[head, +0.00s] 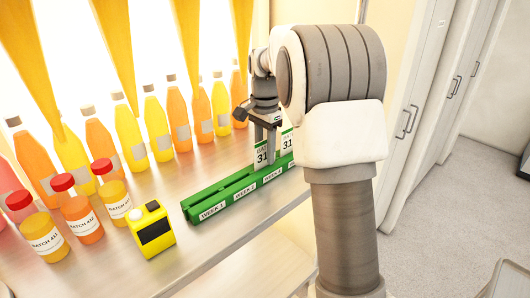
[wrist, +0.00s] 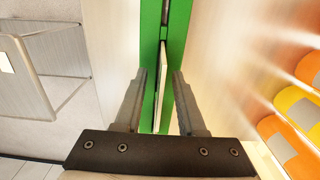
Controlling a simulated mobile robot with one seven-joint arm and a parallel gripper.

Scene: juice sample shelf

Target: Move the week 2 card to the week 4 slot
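A green card rack (head: 195,211) stands on the wooden shelf, with white slot labels on its front. The WEEK 1 and WEEK 2 labels are readable; those further right are small or partly hidden by my arm. Two white cards marked 31 stand upright in the rack, a left card (head: 262,155) and a right card (head: 288,143). My gripper (head: 268,137) points down at the left card. In the wrist view, the fingers of my gripper (wrist: 159,76) are apart, on either side of a thin white card (wrist: 161,90) seen edge-on, with gaps beside it.
A yellow device (head: 153,230) and several red-capped sample jars (head: 83,220) stand left of the rack. A row of juice bottles (head: 131,139) lines the back by the window. The shelf's front edge runs close to the rack.

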